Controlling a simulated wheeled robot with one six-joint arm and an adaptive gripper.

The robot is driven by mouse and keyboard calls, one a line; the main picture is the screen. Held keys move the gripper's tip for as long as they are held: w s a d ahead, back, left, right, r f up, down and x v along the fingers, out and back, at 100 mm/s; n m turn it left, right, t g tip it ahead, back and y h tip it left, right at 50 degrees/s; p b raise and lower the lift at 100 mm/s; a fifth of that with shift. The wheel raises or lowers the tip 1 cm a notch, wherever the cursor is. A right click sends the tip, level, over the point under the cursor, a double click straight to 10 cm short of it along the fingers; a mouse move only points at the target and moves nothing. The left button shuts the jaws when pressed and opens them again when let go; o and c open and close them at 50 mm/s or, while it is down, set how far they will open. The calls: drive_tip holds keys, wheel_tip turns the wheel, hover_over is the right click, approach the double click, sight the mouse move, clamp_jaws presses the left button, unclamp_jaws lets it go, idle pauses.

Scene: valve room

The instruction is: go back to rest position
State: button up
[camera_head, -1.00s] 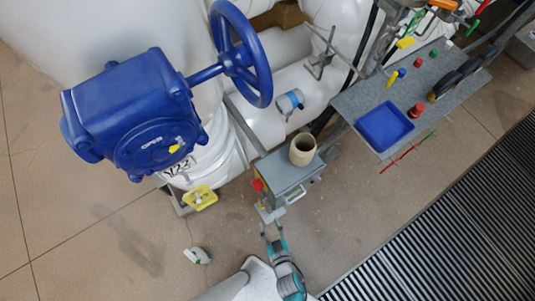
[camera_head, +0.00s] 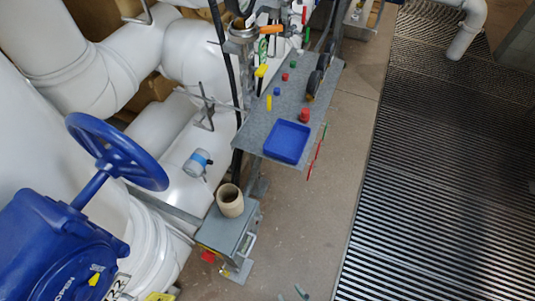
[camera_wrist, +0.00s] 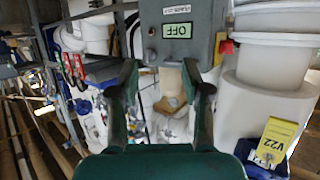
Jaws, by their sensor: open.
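My gripper (camera_wrist: 160,85) is open and empty in the wrist view, with its two dark green fingers spread apart. A grey box (camera_wrist: 182,14) with an OFF sign shows beyond the fingertips. In the head view only the tips of my gripper (camera_head: 291,293) show at the bottom edge, apart from the grey box (camera_head: 226,232) that carries a beige cup (camera_head: 230,201). Most of my arm is out of view there.
A blue valve handwheel (camera_head: 118,152) and white pipes stand at the left. A grey shelf (camera_head: 262,122) holds a blue tray (camera_head: 287,142) and small coloured items. Tan floor (camera_head: 320,220) and dark floor grating (camera_head: 440,200) lie clear at the right.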

drive_tip(key=s+d+r+m+t+h, duration=0.1)
drive_tip(key=s+d+r+m+h, duration=0.1)
drive_tip(key=r, duration=0.6)
drive_tip(key=s+d+r+m+h, duration=0.2)
drive_tip(key=d+r, duration=0.3)
drive_tip(key=r, duration=0.4)
drive_tip(key=s+d+r+m+t+h, duration=0.1)
drive_tip(key=s+d+r+m+h, duration=0.1)
drive_tip(key=r, duration=0.6)
drive_tip(key=shift+s+d+r+t+h, duration=0.3)
drive_tip(key=shift+s+d+h, duration=0.15)
drive_tip(key=shift+d, duration=0.65)
drive_tip(key=shift+a, duration=0.1)
